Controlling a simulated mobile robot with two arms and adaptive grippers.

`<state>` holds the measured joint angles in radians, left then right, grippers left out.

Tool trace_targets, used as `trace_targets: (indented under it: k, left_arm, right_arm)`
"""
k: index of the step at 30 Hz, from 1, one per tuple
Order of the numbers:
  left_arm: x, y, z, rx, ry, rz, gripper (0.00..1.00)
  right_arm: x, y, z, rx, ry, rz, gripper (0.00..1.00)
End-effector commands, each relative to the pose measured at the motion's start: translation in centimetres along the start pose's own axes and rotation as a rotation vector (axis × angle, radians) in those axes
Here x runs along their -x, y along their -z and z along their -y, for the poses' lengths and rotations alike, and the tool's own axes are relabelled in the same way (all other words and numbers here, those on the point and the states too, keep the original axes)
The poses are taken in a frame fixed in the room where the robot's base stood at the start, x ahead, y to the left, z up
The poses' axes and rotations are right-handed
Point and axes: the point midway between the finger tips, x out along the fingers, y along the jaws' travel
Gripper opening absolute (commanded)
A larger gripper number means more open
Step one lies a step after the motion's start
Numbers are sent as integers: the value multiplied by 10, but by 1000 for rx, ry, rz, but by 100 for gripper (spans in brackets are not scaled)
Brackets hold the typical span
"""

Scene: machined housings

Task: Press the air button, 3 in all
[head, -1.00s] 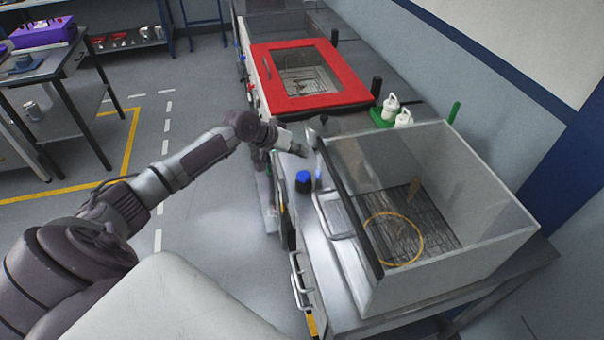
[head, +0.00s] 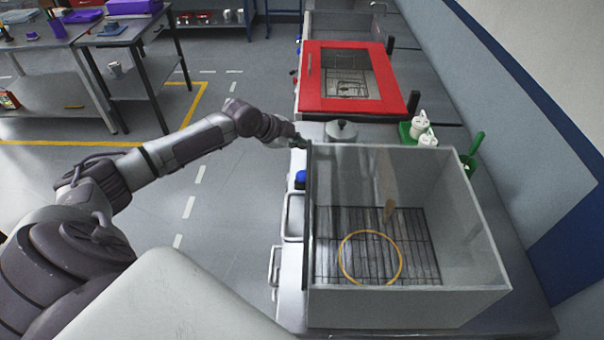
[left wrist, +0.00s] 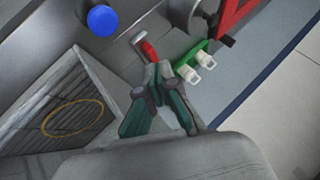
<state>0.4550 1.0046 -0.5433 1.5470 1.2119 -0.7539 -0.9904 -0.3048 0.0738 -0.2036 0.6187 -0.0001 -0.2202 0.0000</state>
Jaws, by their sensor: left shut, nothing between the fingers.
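In the left wrist view the blue cap (left wrist: 102,20) is at the top, left of the fingers. My left gripper (head: 299,142) is a little beyond the button in the head view, apart from it. In the left wrist view its green-and-dark fingers (left wrist: 160,72) are shut and empty. My right gripper is not in view.
The clear cabinet (head: 410,308) holds a rack and a yellow ring. A red-framed lid (head: 408,102) is behind it. A green holder with white bottles (head: 405,131), a green scoop (head: 470,160) and a round grey lid (head: 341,130) are near.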

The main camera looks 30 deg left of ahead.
Motion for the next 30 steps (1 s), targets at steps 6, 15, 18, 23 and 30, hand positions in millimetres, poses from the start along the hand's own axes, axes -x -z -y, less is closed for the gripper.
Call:
trace_targets:
  k: [6,15,18,23,30]
  left_arm:
    - [-1,-1,-1,2,0,-1,0]
    - [-19,-13,-14,4,-1,-1,0]
    - [-28,-20,-21,4,-1,-1,0]
    - [-45,-32,-34,4,-1,0,0]
    - [-61,-44,-44,4,0,-1,0]
  right_arm:
    - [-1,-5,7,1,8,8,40]
    - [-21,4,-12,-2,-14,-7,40]
    - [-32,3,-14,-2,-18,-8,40]
    - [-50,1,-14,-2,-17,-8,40]
    - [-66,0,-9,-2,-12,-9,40]
